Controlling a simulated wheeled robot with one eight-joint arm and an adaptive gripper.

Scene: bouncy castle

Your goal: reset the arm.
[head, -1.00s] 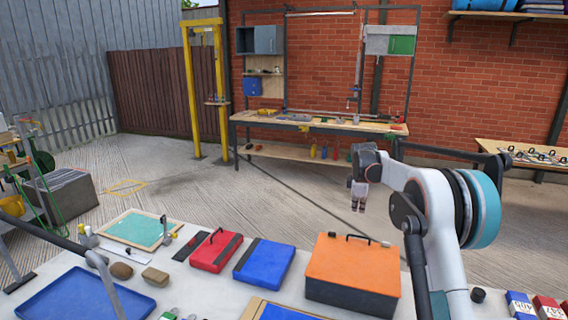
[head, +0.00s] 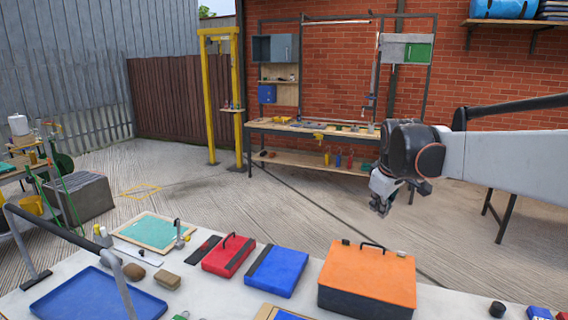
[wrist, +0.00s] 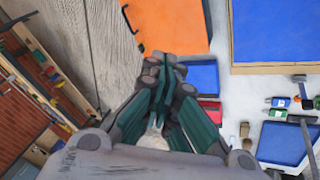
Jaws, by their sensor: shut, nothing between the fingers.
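My gripper (head: 380,205) hangs at the end of my arm, in the air beyond the far right edge of the table in the head view. Its fingers are closed together with nothing between them. In the wrist view my gripper (wrist: 168,72) points up the picture, with its closed fingers in front of the orange case and a blue case. My arm reaches in from the right edge of the head view.
The near table holds an orange case (head: 368,272), a blue case (head: 278,270), a red case (head: 229,254) and a blue tray (head: 92,298). A workbench (head: 310,130) stands by the brick wall. Open concrete floor (head: 300,205) lies between them.

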